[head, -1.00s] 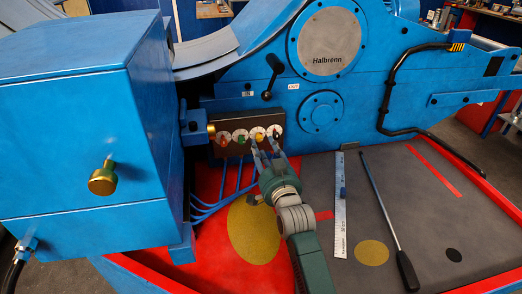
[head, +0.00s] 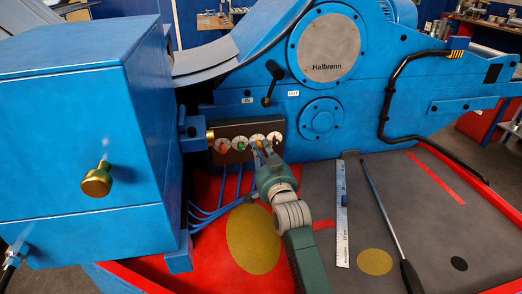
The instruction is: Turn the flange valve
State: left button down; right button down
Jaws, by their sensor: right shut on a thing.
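A dark valve panel (head: 230,130) is fixed to the blue machine, left of centre. It carries several small white dials with coloured knobs in a row: a red one (head: 223,146), a green one (head: 240,145), then a yellow one and a dark one at the right. My right gripper (head: 261,146) reaches up from below to the panel. Its fingers are shut around the yellow knob, third from the left, and hide much of it. The writing on the dials is too small to read, so I cannot tell which is named flange. My left gripper is out of view.
Blue hoses (head: 213,208) run down from the panel. A blue box with a brass knob (head: 97,180) stands close on the left. A black lever (head: 272,80) sticks out above the panel. A steel ruler (head: 342,215) and a long black-handled tool (head: 390,222) lie on the grey mat at the right.

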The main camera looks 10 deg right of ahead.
jog(key=n+p, duration=0.2)
jog(key=n, duration=0.1)
jog(key=shift+r, duration=0.2)
jog(key=n+p, duration=0.2)
jog(key=n, duration=0.2)
jog(key=shift+n+p, duration=0.3)
jog(key=n+p, duration=0.1)
jog(key=n, duration=0.3)
jog(key=shift+f, duration=0.1)
jog(key=n, duration=0.5)
jog(key=shift+n+h, duration=0.3)
jog(key=c, duration=1.6)
grip_release()
jog(key=shift+c, duration=0.2)
